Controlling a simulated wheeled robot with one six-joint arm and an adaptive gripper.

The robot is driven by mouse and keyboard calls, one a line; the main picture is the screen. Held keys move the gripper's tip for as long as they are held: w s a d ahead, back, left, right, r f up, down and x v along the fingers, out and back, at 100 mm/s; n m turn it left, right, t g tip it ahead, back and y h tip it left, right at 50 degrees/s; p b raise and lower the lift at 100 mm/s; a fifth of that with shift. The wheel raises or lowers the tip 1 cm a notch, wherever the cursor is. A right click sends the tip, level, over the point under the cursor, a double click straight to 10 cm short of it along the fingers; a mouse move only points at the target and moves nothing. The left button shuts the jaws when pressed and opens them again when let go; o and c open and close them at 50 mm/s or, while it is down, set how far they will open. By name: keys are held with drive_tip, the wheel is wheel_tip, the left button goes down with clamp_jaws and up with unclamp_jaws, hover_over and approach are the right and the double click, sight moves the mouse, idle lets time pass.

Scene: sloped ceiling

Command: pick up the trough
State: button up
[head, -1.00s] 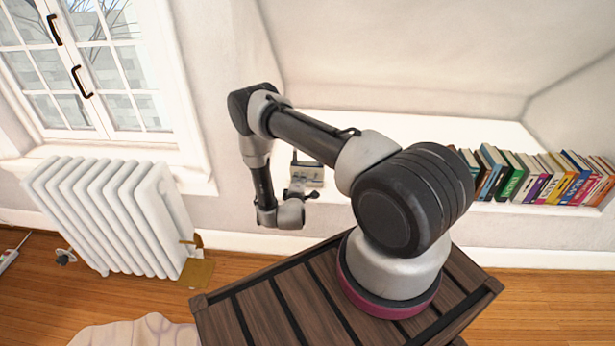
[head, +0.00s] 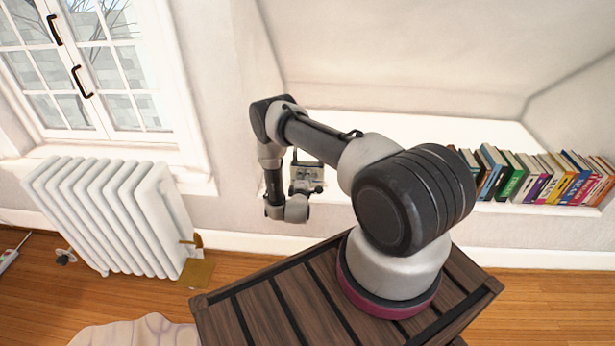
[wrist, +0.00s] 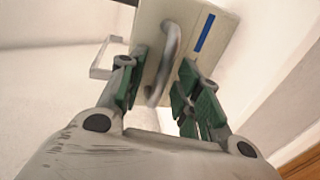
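A pale cream box-like thing (wrist: 190,18) with a curved grey handle (wrist: 172,50) and a blue stripe fills the top middle of the wrist view. I take it to be the trough, though only part of it shows. My gripper (wrist: 165,62) is open, with its green-padded fingers on either side of the handle. The handle lies between the fingers, nearer the left one; I cannot tell whether it touches. In the head view the box (head: 308,171) sits on the white ledge, small and partly hidden behind my gripper (head: 298,190).
A row of books (head: 535,177) stands on the white ledge (head: 430,128) to the right. A white radiator (head: 105,215) stands under the window at left. A thin pale bracket-like piece (wrist: 105,58) shows left of the box. The sloped ceiling is above the ledge.

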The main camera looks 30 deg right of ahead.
clamp_jaws()
wheel_tip(320, 180, up, 10)
drive_tip(key=shift+r, duration=0.1)
idle(0.6)
